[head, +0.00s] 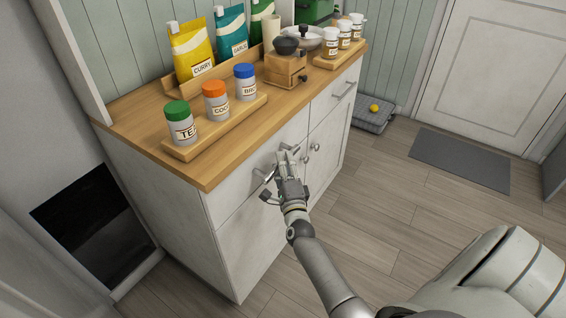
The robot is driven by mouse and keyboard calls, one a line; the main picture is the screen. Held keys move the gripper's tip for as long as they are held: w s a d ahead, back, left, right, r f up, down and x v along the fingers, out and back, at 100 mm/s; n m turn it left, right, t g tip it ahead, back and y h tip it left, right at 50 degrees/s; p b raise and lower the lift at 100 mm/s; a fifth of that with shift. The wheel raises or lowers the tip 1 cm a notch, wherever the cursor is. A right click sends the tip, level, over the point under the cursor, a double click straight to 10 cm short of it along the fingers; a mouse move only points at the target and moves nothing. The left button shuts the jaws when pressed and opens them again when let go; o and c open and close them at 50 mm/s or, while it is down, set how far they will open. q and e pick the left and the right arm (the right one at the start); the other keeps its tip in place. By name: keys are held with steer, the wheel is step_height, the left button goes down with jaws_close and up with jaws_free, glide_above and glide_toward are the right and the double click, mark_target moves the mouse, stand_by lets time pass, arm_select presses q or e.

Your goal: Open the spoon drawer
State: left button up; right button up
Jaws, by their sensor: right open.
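A white cabinet (229,248) with a wooden top has two upper drawers, both shut. No label shows which is the spoon drawer. The left drawer front (238,199) is behind my right gripper (287,158). The right drawer front (326,105) has a bar handle (344,92). My right gripper is open, with its fingers at the left drawer's handle; I cannot tell if they touch it. My left gripper is not in view.
Labelled jars (181,123) stand on a wooden stand near the counter's front edge. A small wooden grinder (285,67) and white bottles (331,42) stand farther right. Two door knobs (312,150) stick out below the drawers. The wood floor (385,215) in front is clear.

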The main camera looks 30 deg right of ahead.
steer(key=shift+w+d, duration=0.25)
steer(key=shift+w, duration=0.2)
jaws_close()
